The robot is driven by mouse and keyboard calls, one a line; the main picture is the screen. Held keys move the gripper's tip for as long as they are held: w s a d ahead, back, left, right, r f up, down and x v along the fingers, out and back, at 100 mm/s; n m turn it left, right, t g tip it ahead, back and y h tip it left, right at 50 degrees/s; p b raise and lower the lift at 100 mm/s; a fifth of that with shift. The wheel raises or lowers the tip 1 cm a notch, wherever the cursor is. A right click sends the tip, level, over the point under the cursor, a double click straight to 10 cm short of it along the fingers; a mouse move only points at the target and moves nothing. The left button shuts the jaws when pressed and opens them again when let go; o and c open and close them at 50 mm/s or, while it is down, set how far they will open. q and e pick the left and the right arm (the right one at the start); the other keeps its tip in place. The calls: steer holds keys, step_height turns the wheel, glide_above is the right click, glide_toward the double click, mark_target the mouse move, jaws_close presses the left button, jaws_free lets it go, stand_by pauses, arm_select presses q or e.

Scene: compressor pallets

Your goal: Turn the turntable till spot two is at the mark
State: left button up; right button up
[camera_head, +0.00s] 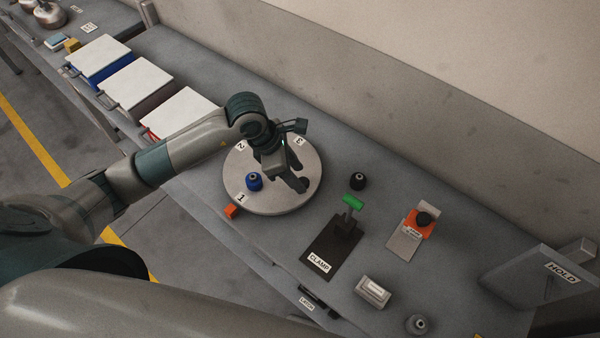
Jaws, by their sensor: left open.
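The turntable (238,165) is a round grey disc on the bench. Its labels 1, 2 and 3 show: label 1 (241,198) is at the lower left, label 2 (240,147) at the upper left, label 3 (299,141) at the upper right. An orange mark (231,211) sits just outside the rim, beside label 1. A blue knobbed piece (254,182) stands on the disc near label 1. My left gripper (296,172) is open over the right half of the disc and hides part of it. I cannot tell whether it touches the disc. My right gripper is not in view.
A black clamp stand with a green handle (353,203) is right of the turntable, with a black knob (358,181) behind it. An orange-and-grey fixture (419,223) is farther right. White-lidded bins (134,82) line the left. A HOLD box (536,277) is at the far right.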

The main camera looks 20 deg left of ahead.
arm_select(q)
steer(key=shift+x, duration=0.85)
steer(key=shift+d+f, duration=0.15)
steer(key=shift+f, duration=0.1)
steer(key=shift+w, duration=0.1)
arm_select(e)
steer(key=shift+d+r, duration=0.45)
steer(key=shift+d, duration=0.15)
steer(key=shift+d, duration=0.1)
arm_select(q)
jaws_close()
steer(key=shift+w, duration=0.1)
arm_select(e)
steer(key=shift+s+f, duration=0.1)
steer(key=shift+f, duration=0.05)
